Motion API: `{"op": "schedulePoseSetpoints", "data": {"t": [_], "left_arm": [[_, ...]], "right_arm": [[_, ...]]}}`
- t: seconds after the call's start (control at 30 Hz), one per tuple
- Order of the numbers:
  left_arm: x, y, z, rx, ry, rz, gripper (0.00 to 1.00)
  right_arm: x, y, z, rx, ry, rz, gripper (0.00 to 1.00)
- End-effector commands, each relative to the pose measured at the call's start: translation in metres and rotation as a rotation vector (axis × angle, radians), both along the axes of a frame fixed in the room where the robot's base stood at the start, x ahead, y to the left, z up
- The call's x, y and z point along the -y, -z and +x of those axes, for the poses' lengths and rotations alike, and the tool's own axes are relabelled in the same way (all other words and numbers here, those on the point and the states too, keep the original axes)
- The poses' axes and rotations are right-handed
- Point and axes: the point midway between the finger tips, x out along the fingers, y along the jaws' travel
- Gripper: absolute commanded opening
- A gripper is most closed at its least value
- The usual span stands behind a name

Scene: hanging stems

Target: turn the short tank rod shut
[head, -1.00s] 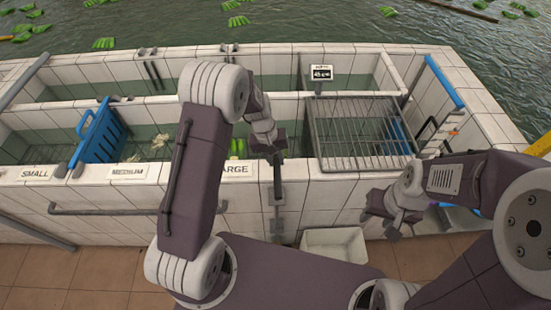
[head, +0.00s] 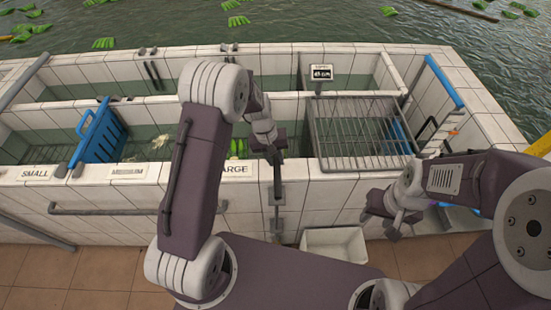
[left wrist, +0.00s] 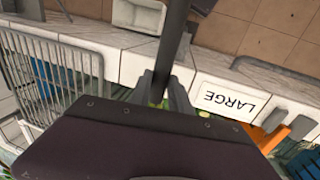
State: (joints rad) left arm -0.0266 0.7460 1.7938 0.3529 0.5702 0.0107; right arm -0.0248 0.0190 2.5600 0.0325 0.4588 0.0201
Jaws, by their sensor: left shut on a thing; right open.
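A dark upright rod (head: 278,185) stands at the front wall of the tiled tank, right of the LARGE label. My left gripper (head: 268,145) is at the top of this rod, and its jaws are shut on it. In the left wrist view the dark rod (left wrist: 172,50) runs down between the grey fingers (left wrist: 173,97); the wrist housing hides part of the hold. I cannot tell how far the rod is turned. My right gripper (head: 392,222) is open and empty, in front of the tank's right part.
A metal grate (head: 360,135) covers the tank's right section, with a small display (head: 322,73) behind it. A white bin (head: 335,243) is on the floor below the rod. A rail (head: 110,210) runs along the front wall.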

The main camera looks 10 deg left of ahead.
Motion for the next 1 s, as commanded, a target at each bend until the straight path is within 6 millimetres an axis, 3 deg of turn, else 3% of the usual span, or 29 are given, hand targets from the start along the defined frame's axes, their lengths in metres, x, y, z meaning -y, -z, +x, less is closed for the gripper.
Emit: {"op": "schedulePoseSetpoints", "data": {"t": [0.63,1.0], "left_arm": [[0.001,0.000,0.001,0.001,0.023,-0.001,0.00],[0.012,0.001,0.005,0.003,0.256,0.001,0.00]], "right_arm": [[0.000,0.002,0.000,0.000,0.000,0.000,0.45],[0.000,0.014,0.000,0.000,0.000,0.000,0.45]]}}
